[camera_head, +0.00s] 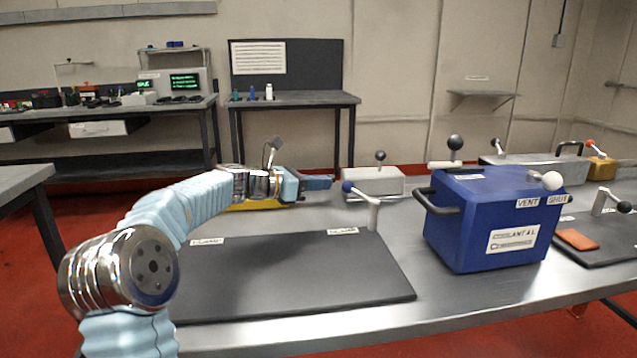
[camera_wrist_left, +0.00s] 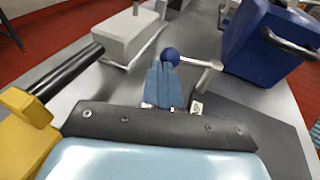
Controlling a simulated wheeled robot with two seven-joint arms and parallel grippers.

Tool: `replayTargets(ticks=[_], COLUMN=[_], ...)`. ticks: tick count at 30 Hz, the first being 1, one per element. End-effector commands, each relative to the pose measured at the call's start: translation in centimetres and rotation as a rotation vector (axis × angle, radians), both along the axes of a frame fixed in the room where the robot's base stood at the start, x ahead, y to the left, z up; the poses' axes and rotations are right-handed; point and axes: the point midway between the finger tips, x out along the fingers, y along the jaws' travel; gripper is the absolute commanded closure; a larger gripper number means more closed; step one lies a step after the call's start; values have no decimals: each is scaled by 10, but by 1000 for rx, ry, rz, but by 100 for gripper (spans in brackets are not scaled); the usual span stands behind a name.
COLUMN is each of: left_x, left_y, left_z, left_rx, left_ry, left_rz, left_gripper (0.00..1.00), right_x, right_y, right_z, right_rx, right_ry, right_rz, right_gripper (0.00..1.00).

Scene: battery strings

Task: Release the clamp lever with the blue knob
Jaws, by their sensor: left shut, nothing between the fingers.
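The clamp lever (camera_head: 373,214) is a pale post with a short arm ending in a blue knob (camera_head: 347,187). It stands at the back right corner of a dark mat (camera_head: 300,275). My left gripper (camera_head: 331,182) is shut and empty, its blue fingers pointing right at the knob. In the left wrist view, the shut fingertips (camera_wrist_left: 163,66) overlap the lower left side of the blue knob (camera_wrist_left: 171,56), and the lever arm (camera_wrist_left: 198,63) runs right to its post. I cannot tell whether they touch. My right gripper is not in view.
A blue box (camera_head: 490,225) with a black side handle and knobbed levers stands right of the lever. A grey box (camera_head: 373,181) with a dark-knobbed lever is behind it. A yellow object (camera_head: 252,205) sits behind my left arm. The mat is mostly clear.

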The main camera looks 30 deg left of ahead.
Motion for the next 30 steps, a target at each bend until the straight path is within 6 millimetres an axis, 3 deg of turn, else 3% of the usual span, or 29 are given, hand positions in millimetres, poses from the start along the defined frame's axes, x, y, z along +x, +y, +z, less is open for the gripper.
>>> replayTargets(ticks=[18,30], left_x=[-71,-75], left_y=[64,68], left_z=[18,20], left_rx=[5,3], left_ry=[1,1], left_rz=[2,0], left_gripper=[100,100], right_x=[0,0], right_y=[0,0], right_z=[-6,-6], right_rx=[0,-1], right_ry=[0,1], right_rz=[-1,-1], right_gripper=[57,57])
